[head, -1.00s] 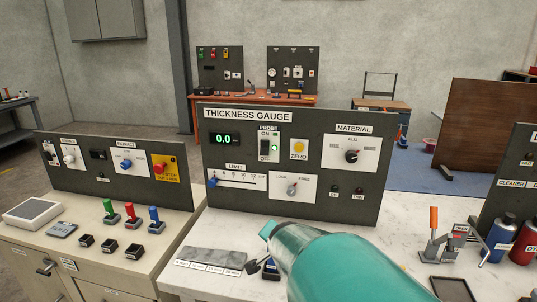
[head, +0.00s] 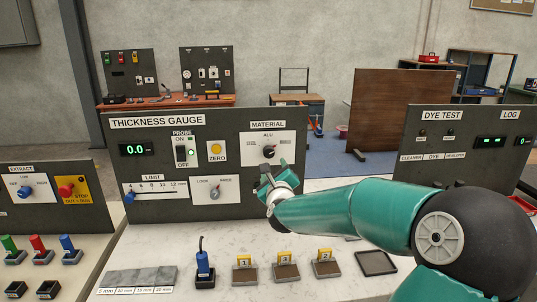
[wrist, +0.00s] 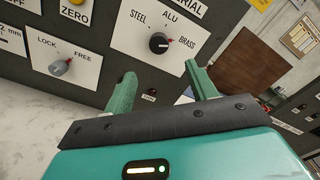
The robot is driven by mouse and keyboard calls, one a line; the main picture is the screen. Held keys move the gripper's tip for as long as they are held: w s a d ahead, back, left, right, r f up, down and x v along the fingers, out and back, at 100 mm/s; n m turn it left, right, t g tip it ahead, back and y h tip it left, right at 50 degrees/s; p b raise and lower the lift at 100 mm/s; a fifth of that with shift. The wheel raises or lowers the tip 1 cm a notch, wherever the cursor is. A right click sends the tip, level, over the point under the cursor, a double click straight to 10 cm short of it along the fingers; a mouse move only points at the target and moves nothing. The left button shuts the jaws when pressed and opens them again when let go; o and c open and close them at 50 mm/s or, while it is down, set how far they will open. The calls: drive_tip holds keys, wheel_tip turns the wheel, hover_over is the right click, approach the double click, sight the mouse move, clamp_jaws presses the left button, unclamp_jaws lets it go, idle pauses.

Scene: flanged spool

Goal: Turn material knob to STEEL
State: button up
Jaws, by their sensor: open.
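The black material knob (head: 268,152) sits on a white plate on the thickness gauge panel (head: 230,190). In the wrist view the knob (wrist: 159,43) has STEEL at its left, ALU above and BRASS at its right. My gripper (head: 273,170) is open, just below the knob in the head view. In the wrist view the two green fingers of my gripper (wrist: 160,72) are spread below the knob, with nothing between them. The fingers look apart from the knob; the exact gap is hard to tell.
The lock/free knob (wrist: 60,67) and the zero button (head: 216,149) are to the left on the same panel. Below, a blue-bodied probe (head: 204,270) and several small numbered blocks stand on the white bench. The dye test panel (head: 460,150) stands at the right.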

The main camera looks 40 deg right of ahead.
sight(269, 153)
drive_tip(key=x, duration=1.3)
drive_tip(key=shift+w+f, duration=0.15)
drive_tip(key=shift+w, duration=0.2)
drive_tip(key=c, duration=1)
